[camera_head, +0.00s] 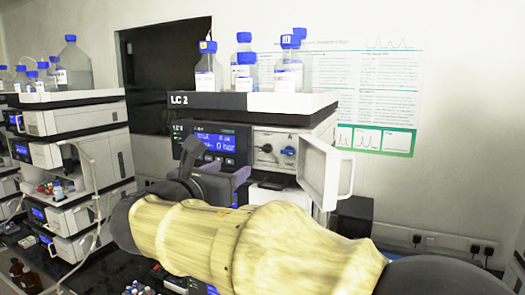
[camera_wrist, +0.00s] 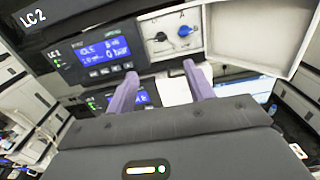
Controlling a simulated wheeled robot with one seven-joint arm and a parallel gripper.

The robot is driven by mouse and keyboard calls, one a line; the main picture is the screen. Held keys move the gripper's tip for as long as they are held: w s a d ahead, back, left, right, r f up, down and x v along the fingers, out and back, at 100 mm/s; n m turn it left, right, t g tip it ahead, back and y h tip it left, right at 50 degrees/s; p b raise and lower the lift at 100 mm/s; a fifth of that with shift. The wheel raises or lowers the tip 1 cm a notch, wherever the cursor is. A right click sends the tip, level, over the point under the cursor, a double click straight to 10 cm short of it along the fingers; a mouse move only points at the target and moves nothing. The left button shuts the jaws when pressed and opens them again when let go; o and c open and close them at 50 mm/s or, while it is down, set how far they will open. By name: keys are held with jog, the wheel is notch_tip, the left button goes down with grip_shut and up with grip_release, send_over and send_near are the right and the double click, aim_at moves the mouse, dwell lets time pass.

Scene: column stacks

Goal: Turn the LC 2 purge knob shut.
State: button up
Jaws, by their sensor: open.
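The LC 2 stack (camera_head: 180,100) stands in the middle of the head view. Its pump front has a lit blue display (camera_head: 216,143) reading 0 bar and a light panel with a blue knob (camera_head: 289,151). The blue knob also shows in the wrist view (camera_wrist: 184,31), beside a smaller dark fitting (camera_wrist: 160,37). I cannot read the labels by the knob. My gripper (camera_wrist: 160,70) is open and empty, its two purple fingers apart. The fingertips are below the knob in the wrist view, apart from it. In the head view my arm hides part of the gripper.
A white door (camera_head: 326,170) stands open at the panel's right. Blue-capped bottles (camera_head: 244,70) stand on top of the stack. Another instrument stack (camera_head: 75,120) is at the left. A poster (camera_head: 385,90) hangs on the wall behind.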

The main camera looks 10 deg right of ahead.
aim_at(265, 149)
jog(key=p+x, duration=0.6)
jog(key=x, duration=1)
jog(key=shift+w+d+p, duration=0.15)
jog(key=shift+p, duration=0.2)
jog(key=shift+w+d+f, duration=0.1)
jog(key=shift+w+d, duration=0.1)
jog(key=shift+w, duration=0.1)
jog(key=c, duration=1)
